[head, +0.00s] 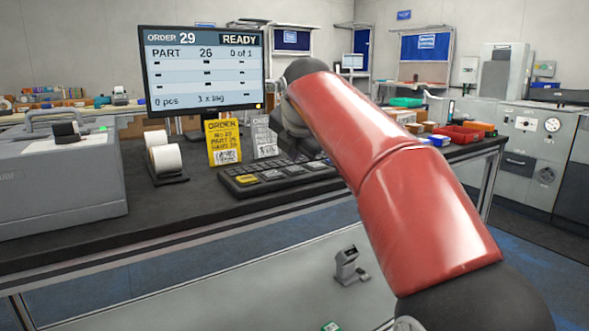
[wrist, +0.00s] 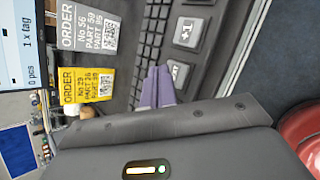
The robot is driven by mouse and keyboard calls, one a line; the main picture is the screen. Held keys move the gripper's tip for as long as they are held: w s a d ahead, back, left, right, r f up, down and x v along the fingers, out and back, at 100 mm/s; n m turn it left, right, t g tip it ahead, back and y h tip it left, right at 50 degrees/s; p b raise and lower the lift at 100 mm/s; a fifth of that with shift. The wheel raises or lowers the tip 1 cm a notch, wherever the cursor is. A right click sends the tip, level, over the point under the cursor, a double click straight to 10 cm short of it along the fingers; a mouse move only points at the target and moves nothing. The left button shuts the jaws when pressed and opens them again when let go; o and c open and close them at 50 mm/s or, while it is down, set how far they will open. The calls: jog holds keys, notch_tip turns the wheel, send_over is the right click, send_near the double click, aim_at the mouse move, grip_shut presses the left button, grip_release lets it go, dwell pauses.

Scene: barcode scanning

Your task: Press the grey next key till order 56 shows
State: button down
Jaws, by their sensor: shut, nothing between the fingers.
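The monitor (head: 200,68) shows order 29, READY, part 26 and 0 of 1. The black keypad (head: 281,179) lies on the bench below it. In the wrist view, a grey key marked +1 (wrist: 188,32) and another grey key (wrist: 178,74), its label partly hidden, show on the keypad. My gripper (wrist: 158,76) is shut and empty, its purple fingertips over the keypad beside the partly hidden key. I cannot tell whether they touch it. A yellow card (head: 223,143) reads order 29; a grey card (wrist: 88,25) reads No 56.
A label roll (head: 163,157) and a grey machine (head: 60,185) stand to the left on the bench. My red arm covers the keypad's right side in the head view. Red and green bins (head: 455,135) stand farther back at right.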

aim_at(295, 170)
jog(key=shift+f, duration=0.1)
dwell(0.7)
jog(key=shift+f, duration=0.35)
jog(key=shift+f+b, duration=0.4)
jog(key=shift+f, duration=0.05)
dwell(0.8)
jog(key=shift+r+p, duration=0.85)
jog(key=shift+p, duration=0.15)
jog(key=shift+r, duration=0.1)
notch_tip(295, 170, up, 2)
jog(key=p, duration=0.2)
jog(key=shift+r+p, duration=0.2)
jog(key=shift+p, duration=0.15)
jog(key=shift+r, duration=1.2)
